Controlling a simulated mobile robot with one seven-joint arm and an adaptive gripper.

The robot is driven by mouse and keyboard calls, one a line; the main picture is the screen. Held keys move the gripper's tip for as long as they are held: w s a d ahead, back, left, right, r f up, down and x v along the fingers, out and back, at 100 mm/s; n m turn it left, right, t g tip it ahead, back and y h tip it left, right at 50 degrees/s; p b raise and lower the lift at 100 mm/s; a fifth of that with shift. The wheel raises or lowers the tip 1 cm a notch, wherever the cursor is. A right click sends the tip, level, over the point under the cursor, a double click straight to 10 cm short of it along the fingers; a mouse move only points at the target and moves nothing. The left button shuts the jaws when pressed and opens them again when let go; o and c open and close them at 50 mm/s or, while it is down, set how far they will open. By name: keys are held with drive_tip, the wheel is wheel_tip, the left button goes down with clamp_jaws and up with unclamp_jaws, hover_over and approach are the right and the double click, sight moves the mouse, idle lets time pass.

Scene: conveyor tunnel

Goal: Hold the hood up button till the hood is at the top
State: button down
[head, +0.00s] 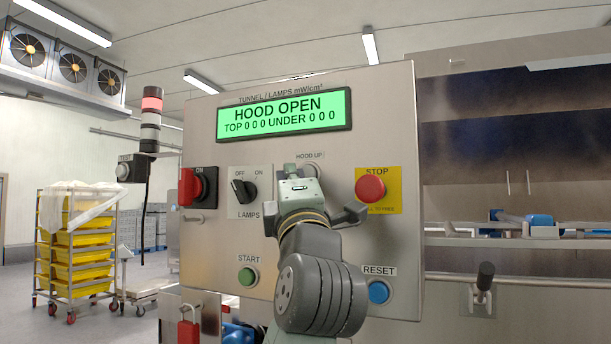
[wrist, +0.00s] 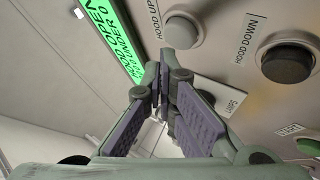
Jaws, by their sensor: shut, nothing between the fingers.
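The control panel (head: 225,240) stands upright in front of me. Its green display (head: 284,115) reads HOOD OPEN, TOP 0 0 0 UNDER 0 0 0. The HOOD UP label (head: 308,155) shows just above my gripper (head: 299,178), which hides the button in the head view. In the wrist view the pale round HOOD UP button (wrist: 182,31) shows beside the closed fingertips of my gripper (wrist: 164,66). I cannot tell whether they touch it. My gripper is shut and empty. The dark HOOD DOWN button (wrist: 287,63) is further right. The steel tunnel (head: 520,85) is open at right.
The red STOP button (head: 370,188) is close right of my gripper. The LAMPS switch (head: 242,190) is left, START (head: 248,276) and blue RESET (head: 378,292) lower.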

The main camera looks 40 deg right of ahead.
drive_tip(key=a, duration=0.1)
drive_tip(key=s+a, duration=0.1)
drive_tip(key=a, duration=0.1)
drive_tip(key=s+a+b, duration=0.1)
drive_tip(key=shift+a, duration=0.35)
idle(1.0)
